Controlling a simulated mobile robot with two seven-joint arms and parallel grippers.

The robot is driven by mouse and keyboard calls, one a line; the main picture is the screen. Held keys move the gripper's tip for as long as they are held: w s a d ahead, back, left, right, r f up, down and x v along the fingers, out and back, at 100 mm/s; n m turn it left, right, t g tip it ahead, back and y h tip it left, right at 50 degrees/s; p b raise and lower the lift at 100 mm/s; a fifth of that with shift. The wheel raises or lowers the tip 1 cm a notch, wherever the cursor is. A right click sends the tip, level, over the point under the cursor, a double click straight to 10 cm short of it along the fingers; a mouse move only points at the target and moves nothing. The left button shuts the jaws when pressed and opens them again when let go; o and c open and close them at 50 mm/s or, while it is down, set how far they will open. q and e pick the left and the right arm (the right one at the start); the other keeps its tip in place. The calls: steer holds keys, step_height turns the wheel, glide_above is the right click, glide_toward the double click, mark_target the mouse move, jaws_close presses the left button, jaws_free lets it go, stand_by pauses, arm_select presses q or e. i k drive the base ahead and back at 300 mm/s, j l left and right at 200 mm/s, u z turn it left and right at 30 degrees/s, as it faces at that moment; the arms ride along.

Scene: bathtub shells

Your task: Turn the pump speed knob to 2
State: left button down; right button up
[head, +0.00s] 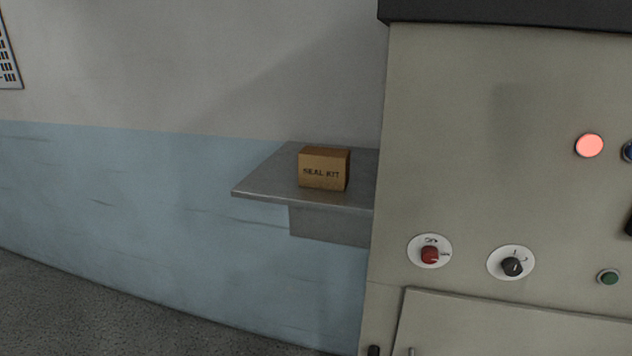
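Two knobs sit low on the front of a beige cabinet (480,130) at the right of the head view. One is a red knob (429,255) on a white round dial, with small marks above and to its right. The other is a black knob (512,267) on a white round dial, with a pale pointer line and small marks above it. The lettering is too small to tell which knob is the pump speed knob or where each is set. Neither of my grippers is in view.
A grey shelf (262,180) left of the cabinet holds a brown SEAL KIT box (323,170). The cabinet also has a lit red lamp (589,145), a green button (608,277) and a lower panel (500,325). The floor (120,315) at lower left is clear.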

mark_target(511, 266)
steer(key=z, duration=1.3)
